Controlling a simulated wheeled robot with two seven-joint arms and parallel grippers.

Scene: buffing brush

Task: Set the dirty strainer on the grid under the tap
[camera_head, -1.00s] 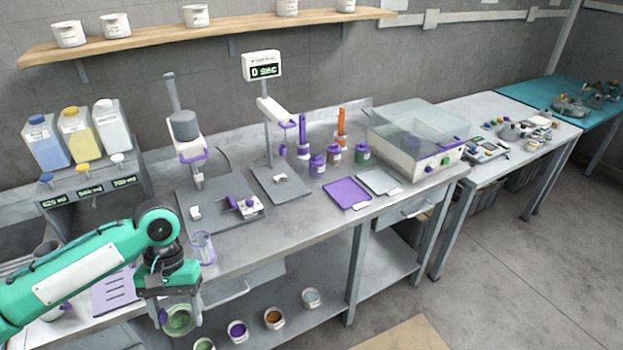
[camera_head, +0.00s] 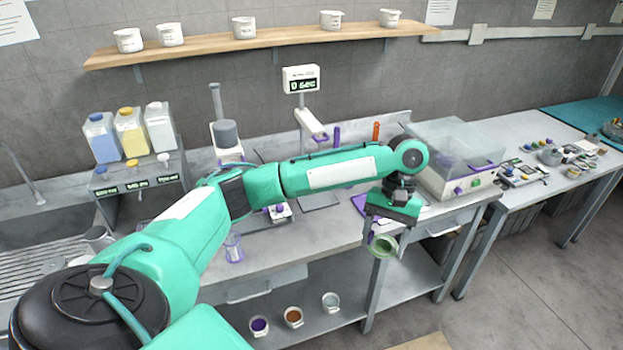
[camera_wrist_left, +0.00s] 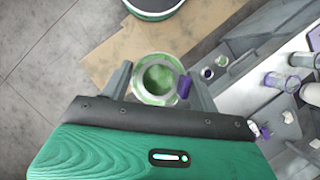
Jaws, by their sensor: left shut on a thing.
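The strainer (camera_head: 383,247) is a small round vessel with a pale rim and green stains inside, with a purple tab at its side. My left gripper (camera_head: 386,233) is shut on it and holds it in the air in front of the bench's front edge, right of the middle. In the left wrist view the strainer (camera_wrist_left: 157,80) sits between the two fingers, its open side facing the camera. The tap (camera_head: 22,176) stands at the far left over the sink. A ribbed grid (camera_head: 35,266) shows below it, partly hidden by my left arm. My right gripper is out of view.
A dispenser rack with bottles (camera_head: 132,133) stands right of the sink. A clear measuring cup (camera_head: 233,247) stands near the bench's front edge. Several pots, including a purple one (camera_head: 259,326), stand on the lower shelf. A clear-lidded box (camera_head: 450,160) stands at the bench's right end.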

